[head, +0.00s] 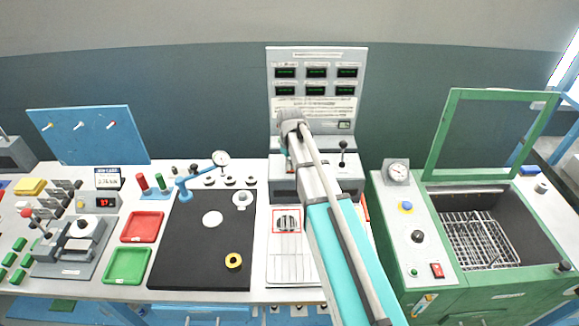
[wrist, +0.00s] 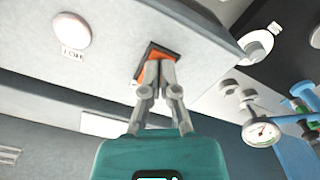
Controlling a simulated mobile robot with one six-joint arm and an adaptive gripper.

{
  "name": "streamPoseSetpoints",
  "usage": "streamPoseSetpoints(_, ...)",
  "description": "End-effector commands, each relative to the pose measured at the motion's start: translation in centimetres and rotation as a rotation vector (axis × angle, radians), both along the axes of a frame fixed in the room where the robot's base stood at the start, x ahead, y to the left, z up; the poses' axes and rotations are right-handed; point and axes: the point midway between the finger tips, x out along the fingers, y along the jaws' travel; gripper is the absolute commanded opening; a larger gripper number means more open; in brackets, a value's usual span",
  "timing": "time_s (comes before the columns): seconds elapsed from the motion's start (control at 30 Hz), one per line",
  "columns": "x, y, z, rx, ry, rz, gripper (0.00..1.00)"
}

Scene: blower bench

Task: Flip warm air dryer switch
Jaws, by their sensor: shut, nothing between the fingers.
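An orange rocker switch (wrist: 150,73) in a black frame sits on a light grey panel in the wrist view. My gripper (wrist: 160,70) is shut and empty, with its fingertips right at the switch and covering part of it. I cannot tell whether they touch it or which way the rocker is tipped. In the head view my arm reaches to the grey machine (head: 284,186) at the middle of the bench and hides the switch and fingertips.
A round white button (wrist: 71,30) with a small label is on the same panel. A dial gauge on a blue arm (head: 197,178) stands left of the machine. A black mat (head: 185,255) lies front left. The green machine (head: 408,225) with a wire basket is at right.

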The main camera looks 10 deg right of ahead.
Motion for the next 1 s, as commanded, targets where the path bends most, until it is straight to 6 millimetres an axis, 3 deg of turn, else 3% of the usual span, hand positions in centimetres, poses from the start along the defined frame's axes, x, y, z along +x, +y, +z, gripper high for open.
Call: streamPoseSetpoints(1.0, 0.0, 0.0, 6.0, 0.000, 0.000, 0.000, 0.00)
